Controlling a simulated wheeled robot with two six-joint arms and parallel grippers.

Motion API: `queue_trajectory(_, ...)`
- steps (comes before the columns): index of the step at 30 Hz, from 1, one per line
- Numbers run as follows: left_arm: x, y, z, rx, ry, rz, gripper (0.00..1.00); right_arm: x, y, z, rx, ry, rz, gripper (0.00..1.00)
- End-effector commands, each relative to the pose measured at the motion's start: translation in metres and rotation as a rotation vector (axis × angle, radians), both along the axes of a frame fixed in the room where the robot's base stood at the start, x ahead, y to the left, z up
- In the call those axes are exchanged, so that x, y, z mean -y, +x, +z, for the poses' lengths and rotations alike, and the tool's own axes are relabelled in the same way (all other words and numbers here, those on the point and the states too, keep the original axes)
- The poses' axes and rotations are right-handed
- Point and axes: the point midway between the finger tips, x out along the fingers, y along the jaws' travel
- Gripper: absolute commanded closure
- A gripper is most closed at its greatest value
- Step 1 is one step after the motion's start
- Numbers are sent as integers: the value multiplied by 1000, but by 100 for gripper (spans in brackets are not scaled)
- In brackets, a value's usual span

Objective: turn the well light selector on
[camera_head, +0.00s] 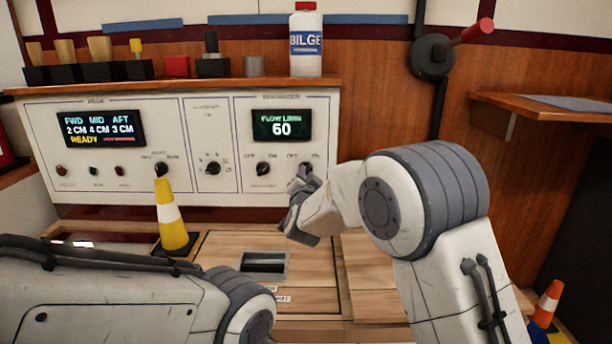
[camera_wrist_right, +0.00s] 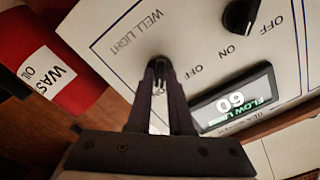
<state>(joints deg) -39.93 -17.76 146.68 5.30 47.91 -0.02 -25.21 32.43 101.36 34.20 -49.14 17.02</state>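The well light selector (camera_wrist_right: 158,62) is a small black knob on the white panel, beside the printed words WELL LIGHT in the right wrist view. OFF is printed to its right and ON below it, seen between the fingers. My right gripper (camera_wrist_right: 159,76) has its two dark fingertips close together around the knob, which seems pinched between them. The knob's exact pointing direction is hard to tell. In the head view my right gripper (camera_head: 303,186) reaches the panel's lower right and mostly hides the selector. My left arm crosses the lower left; its gripper is out of view.
The white panel (camera_head: 228,180) has other black knobs, including one (camera_head: 263,169) just left of the selector, and a flow display (camera_head: 282,125) reading 60. A yellow-and-white cone (camera_head: 170,215) stands before it. A red container (camera_wrist_right: 70,75) is near my right gripper.

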Motion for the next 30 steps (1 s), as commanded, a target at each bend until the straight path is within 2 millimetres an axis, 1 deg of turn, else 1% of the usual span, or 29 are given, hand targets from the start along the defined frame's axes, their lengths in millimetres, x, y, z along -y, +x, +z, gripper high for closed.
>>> queue_trajectory(1, 0, 0, 0, 0, 0, 0, 53, 0, 0, 0, -1, 0, 1, 58)
queue_trajectory(2, 0, 0, 0, 0, 0, 0, 53, 0, 0, 0, -1, -1, 1, 55)
queue_trajectory(11, 0, 0, 0, 0, 0, 0, 53, 0, -1, 0, 0, -2, 0, 55)
queue_trajectory(14, 0, 0, 4, 0, 0, 0, 53, 0, -6, 1, -1, -2, 1, 55)
queue_trajectory(17, 0, 0, 10, 0, 0, 0, 53, -1, -19, 3, -2, -2, 1, 55)
queue_trajectory(24, 0, 0, 27, 0, 0, 0, 53, -1, -66, 4, -2, -3, 3, 55)
queue_trajectory(27, 0, 0, 32, 0, 0, 0, 53, -1, -83, 3, -2, -3, 1, 55)
queue_trajectory(30, 0, 0, 35, 0, 0, 0, 53, -1, -96, 2, -1, -2, 2, 55)
